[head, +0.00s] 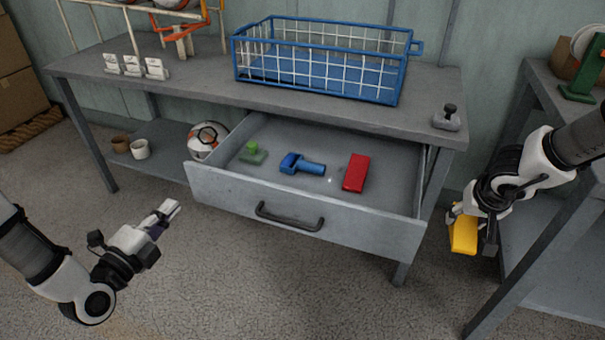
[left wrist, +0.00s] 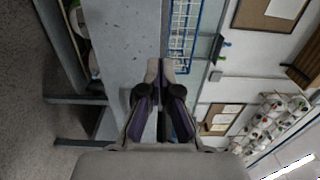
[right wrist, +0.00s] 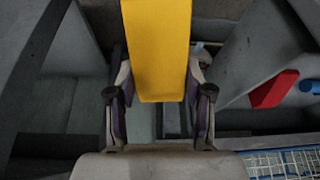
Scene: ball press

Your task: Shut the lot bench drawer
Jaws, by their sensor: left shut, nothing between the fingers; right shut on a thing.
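The lot bench (head: 330,112) stands ahead with its grey drawer (head: 350,219) pulled well out. The drawer has a dark bar handle (head: 289,216) on its front. In the drawer lie a green piece (head: 252,153), a blue tool-like piece (head: 302,165) and a red block (head: 356,173). My left gripper (head: 172,209) is shut and empty, to the left of the drawer front and apart from it; its fingers also show in the left wrist view (left wrist: 160,75). My right gripper (head: 466,224) is shut on a yellow block (head: 463,238), right of the drawer; the block fills the right wrist view's top middle (right wrist: 157,50).
A blue wire basket (head: 320,69), several white cards (head: 134,68) and a small grey object with a dark knob (head: 448,118) stand on the bench top. A ball (head: 205,142) and two cups sit on the lower shelf. Another bench (head: 545,85) stands at right. The floor before the drawer is clear.

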